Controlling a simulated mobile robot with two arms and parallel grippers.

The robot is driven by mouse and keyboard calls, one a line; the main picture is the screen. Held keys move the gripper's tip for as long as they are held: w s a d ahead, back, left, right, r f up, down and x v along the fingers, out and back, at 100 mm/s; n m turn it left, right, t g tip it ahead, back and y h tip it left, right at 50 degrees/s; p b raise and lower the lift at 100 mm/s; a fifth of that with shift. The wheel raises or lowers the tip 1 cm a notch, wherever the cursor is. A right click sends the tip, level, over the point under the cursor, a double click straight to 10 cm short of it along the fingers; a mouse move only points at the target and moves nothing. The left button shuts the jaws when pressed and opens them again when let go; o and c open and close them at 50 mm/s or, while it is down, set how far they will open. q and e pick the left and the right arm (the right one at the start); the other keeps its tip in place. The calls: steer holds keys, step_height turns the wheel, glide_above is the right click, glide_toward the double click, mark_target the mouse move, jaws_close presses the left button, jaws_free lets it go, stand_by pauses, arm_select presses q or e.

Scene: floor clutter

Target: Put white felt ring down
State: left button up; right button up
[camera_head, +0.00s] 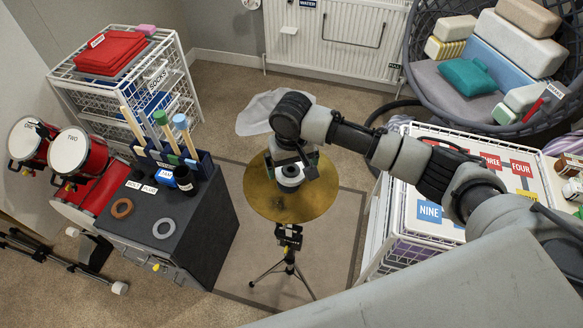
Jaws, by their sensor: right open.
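My right gripper (290,175) is open and points down over the middle of the brass cymbal (267,203), which lies flat on a tripod stand (289,262). A small pale round piece (291,171), which looks like the white felt ring, shows between and under the fingers at the cymbal's centre. The gripper hides part of it, so I cannot tell whether it touches the cymbal or a finger. My left gripper is out of view.
A dark cabinet (200,236) on the left bears a brown ring (122,208), a pale blue-grey ring (164,228) and upright sticks. Red drums (78,154) stand left of it. A white wire rack (392,262) stands on the right. Carpet is open around the tripod.

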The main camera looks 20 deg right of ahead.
step_height(320, 180, up, 10)
steer(key=shift+r, duration=0.2)
